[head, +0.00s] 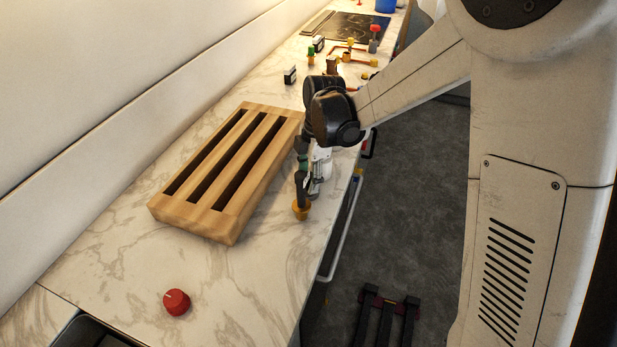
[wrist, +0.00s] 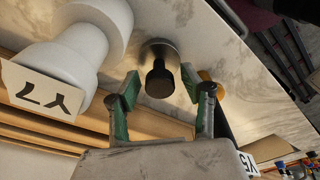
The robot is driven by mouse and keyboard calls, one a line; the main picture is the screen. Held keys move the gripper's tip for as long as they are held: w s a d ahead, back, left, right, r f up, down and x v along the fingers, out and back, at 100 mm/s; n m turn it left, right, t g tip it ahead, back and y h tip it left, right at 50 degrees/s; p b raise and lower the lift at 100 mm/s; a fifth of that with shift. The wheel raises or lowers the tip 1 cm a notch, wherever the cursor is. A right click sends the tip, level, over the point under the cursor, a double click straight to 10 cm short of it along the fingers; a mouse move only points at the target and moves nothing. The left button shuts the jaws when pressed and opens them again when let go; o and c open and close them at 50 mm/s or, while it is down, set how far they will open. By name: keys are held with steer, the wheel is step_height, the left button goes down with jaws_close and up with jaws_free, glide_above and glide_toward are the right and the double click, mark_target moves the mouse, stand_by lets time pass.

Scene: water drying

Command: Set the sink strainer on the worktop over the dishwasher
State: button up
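In the wrist view a small round metal piece with a black knob, which looks like the sink strainer (wrist: 161,76), is between my fingertips, with a gap on each side. I cannot make it out in the head view. My gripper (wrist: 160,88) is open, with green pads on its fingers. In the head view my gripper (head: 302,178) points down near the front edge of the marble worktop (head: 235,275), right of the wooden rack. I cannot tell whether the strainer touches the worktop.
The slotted wooden rack (head: 228,222) fills much of the worktop left of my gripper. A red knob-like piece (head: 176,302) lies at the near end. An orange piece (head: 301,211) shows below my gripper. A white rounded object (wrist: 52,72) is close on the left in the wrist view.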

step_height(320, 180, up, 12)
steer(key=d, duration=0.2)
steer(key=s+d+r+m+t, duration=0.4)
steer(key=s+d+r+m, duration=0.3)
steer(key=s+d+m, duration=0.3)
steer(key=s+d+f+m+t+h, duration=0.1)
steer(key=s+d+m+t, duration=0.3)
steer(key=s+m, duration=0.8)
steer(key=shift+d+f+m+h, duration=0.3)
steer(key=shift+d+f, duration=0.2)
steer(key=shift+f, duration=0.25)
steer(key=shift+s, duration=0.1)
